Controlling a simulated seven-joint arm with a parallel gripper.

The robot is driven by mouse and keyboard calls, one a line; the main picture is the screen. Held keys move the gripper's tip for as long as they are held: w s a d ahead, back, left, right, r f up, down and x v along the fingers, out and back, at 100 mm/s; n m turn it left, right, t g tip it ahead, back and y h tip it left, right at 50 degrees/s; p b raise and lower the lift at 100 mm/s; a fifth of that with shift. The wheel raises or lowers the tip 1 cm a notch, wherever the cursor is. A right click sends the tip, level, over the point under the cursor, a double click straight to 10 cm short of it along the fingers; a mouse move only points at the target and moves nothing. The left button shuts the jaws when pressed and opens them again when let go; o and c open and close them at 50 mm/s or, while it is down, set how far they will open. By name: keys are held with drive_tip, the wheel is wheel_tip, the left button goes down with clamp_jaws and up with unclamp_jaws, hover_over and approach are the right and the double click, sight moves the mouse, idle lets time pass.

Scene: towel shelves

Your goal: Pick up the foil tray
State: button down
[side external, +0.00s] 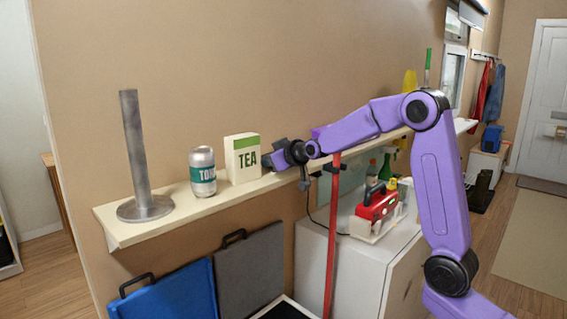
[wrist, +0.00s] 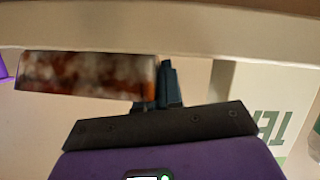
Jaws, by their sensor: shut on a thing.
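In the wrist view a flat, box-like thing (wrist: 85,75) with a mottled brown, red and white side, which I take to be the foil tray, sits left of my fingers. My gripper (wrist: 160,88) is shut on its right end; the far finger is mostly hidden. In the side view my gripper (side external: 273,158) is at the shelf, just right of the tea box. I cannot make out the tray in the side view.
The white and green tea box (side external: 243,158) stands close beside my gripper; it also shows in the wrist view (wrist: 245,110). A can (side external: 203,173) and a metal post (side external: 136,150) stand further left on the shelf (side external: 185,207). A red pole (side external: 332,235) rises below my wrist.

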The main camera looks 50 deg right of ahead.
drive_tip(key=shift+r, duration=0.1)
drive_tip(key=shift+r, duration=0.5)
wheel_tip(320, 180, up, 2)
drive_tip(key=shift+r, duration=0.2)
drive_tip(key=w+r+v, duration=0.1)
drive_tip(key=r+v, duration=0.2)
drive_tip(key=v, duration=1.3)
drive_tip(key=shift+a+r, duration=0.25)
drive_tip(key=shift+a, duration=0.15)
